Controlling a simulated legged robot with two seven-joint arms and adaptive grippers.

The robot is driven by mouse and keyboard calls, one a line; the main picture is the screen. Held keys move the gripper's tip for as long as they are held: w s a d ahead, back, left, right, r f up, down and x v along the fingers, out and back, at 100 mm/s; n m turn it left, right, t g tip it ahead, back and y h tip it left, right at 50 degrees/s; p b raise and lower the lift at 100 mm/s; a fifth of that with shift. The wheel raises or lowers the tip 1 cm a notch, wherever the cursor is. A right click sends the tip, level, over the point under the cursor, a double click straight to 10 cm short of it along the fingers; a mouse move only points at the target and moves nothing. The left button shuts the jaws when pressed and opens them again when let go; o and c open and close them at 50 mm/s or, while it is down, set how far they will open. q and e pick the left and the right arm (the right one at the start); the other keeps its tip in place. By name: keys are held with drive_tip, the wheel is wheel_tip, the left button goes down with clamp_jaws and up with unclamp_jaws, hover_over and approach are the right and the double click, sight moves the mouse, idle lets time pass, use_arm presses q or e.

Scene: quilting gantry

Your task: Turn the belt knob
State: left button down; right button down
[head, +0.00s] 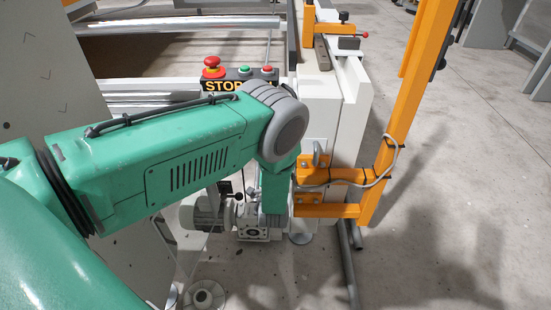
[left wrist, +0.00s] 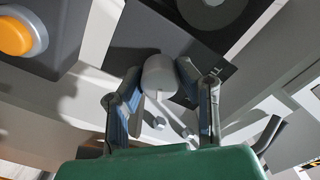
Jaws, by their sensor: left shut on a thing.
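In the left wrist view a pale grey, rounded knob (left wrist: 160,78) stands out from a dark plate (left wrist: 137,58). It looks like the belt knob. My left gripper (left wrist: 161,72) has one finger on each side of it and is shut on it. Any mark showing how far the knob is turned cannot be made out. In the head view my green left arm reaches in from the left and bends down beside the machine; its fingers and the knob are hidden there. My right gripper is in neither view.
A control box with a red stop button (head: 212,66) and small buttons sits behind my arm. An orange post (head: 400,120) with a cable stands at right. A motor (head: 208,213) is low beside my forearm. An orange button (left wrist: 16,38) shows in the wrist view. Floor at right is clear.

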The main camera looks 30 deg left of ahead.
use_arm(q)
drive_tip(key=shift+s+d+f, duration=0.15)
drive_tip(key=shift+d+f, duration=0.05)
drive_tip(key=shift+f, duration=0.1)
drive_tip(key=c, duration=1.2)
unclamp_jaws()
drive_tip(key=shift+r, duration=0.1)
drive_tip(key=shift+a, duration=0.1)
drive_tip(key=v, duration=1.2)
